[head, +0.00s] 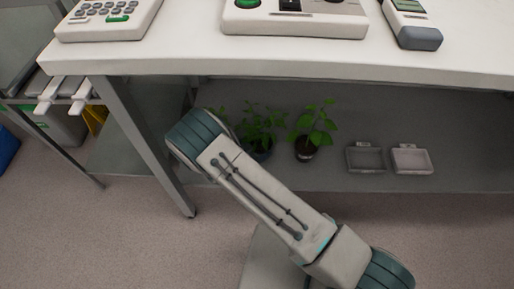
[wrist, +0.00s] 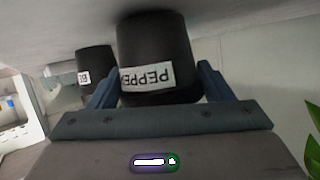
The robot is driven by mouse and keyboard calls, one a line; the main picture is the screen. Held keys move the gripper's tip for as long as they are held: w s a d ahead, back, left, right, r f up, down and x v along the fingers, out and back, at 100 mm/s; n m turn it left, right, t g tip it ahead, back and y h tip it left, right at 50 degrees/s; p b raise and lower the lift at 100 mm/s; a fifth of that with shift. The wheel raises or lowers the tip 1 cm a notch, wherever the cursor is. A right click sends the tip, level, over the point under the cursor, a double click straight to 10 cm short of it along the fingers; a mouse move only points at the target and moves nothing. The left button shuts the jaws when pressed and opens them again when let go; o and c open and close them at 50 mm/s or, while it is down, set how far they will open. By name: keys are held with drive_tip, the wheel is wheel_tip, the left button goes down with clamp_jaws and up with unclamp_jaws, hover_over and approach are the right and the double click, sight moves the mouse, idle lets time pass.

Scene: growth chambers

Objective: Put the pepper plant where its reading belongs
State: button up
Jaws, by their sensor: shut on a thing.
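In the wrist view, which looks upside down, a dark pot (wrist: 158,48) with a white label reading PEPPER sits between the two blue fingers of my gripper (wrist: 160,85), which is shut on it. I cannot tell whether the pot touches the shelf. In the head view, a leafy plant (head: 264,122), probably the pepper plant, shows on the lower shelf, partly behind my arm. My gripper is hidden there.
A second dark labelled pot (wrist: 95,66) stands close by; its label is partly cut. In the head view, a second plant (head: 314,124) stands right, beside two small trays (head: 366,158) (head: 411,159). The bench top (head: 300,62) overhangs the shelf, and a leg (head: 150,140) stands left.

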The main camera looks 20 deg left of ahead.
drive_tip(key=shift+f, duration=0.15)
drive_tip(key=o, duration=1.3)
drive_tip(key=shift+r, duration=0.2)
drive_tip(key=p+v, duration=0.4)
drive_tip(key=v, duration=0.8)
drive_tip(key=shift+f, duration=0.1)
